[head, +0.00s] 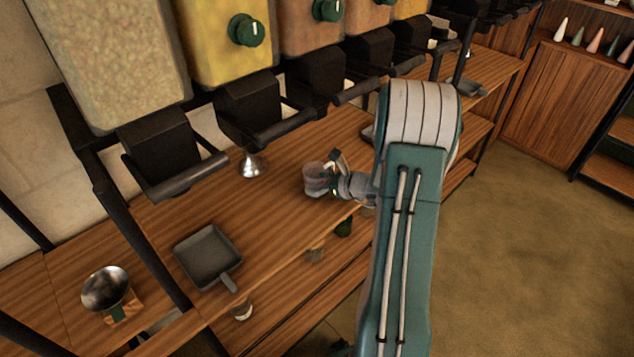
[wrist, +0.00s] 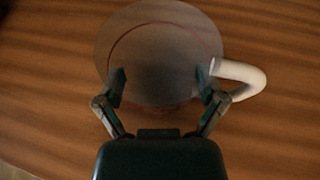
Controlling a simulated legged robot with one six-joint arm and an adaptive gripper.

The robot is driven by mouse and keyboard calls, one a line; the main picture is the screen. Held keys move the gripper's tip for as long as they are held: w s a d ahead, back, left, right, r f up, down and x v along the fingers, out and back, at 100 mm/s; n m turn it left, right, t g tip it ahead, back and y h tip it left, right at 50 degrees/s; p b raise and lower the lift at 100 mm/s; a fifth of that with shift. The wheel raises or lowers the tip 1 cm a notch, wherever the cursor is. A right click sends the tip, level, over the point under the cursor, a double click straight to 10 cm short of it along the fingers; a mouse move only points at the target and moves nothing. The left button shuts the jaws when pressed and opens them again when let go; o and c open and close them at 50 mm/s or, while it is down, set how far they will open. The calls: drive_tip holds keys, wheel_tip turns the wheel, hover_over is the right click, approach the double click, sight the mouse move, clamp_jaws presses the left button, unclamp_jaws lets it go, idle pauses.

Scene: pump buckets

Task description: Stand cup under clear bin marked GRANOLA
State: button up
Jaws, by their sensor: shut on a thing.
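The cup (head: 313,180) is a small, see-through, reddish-grey vessel at the front part of the wooden counter. In the wrist view the cup (wrist: 165,45) is seen from above, round, with a pale curved handle (wrist: 240,77) on its right. My gripper (head: 330,179) is shut on the cup; in the wrist view its fingertips (wrist: 160,84) press on both sides. I cannot tell whether the cup touches the counter. Clear bins hang in a row: pale flakes (head: 110,60), yellow (head: 226,40), brownish (head: 311,25). No GRANOLA marking is readable.
Black dispensers with bars (head: 165,160) hang below the bins. A metal funnel-shaped piece (head: 251,166) stands on the counter (head: 290,155). A dark square pan (head: 207,256) and a metal bowl (head: 106,288) are at the left. Black frame posts (head: 135,235) cross there.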

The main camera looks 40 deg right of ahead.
drive_tip(key=o, duration=0.9)
